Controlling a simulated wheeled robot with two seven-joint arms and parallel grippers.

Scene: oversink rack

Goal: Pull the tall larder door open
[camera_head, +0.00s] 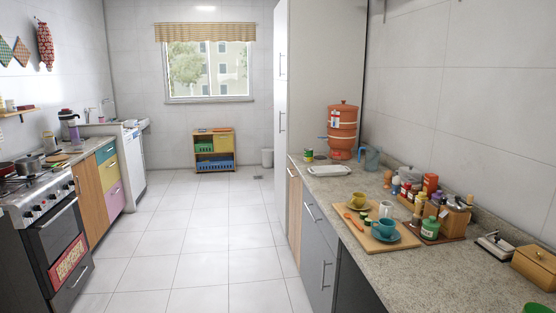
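The tall larder (325,60) stands past the far end of the right counter, its pale side panel towards me. Its door front (281,165) faces left into the aisle and shows as a narrow white strip seen almost edge-on. An upper bar handle (282,66) and a lower bar handle (281,121) stand out from this front. The front looks closed and flush, but the angle is steep. Neither of my grippers is in view.
The tiled aisle (200,240) is clear up to the larder. The right counter (400,265) holds a wooden board with cups, jars and a clay water filter (342,130).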

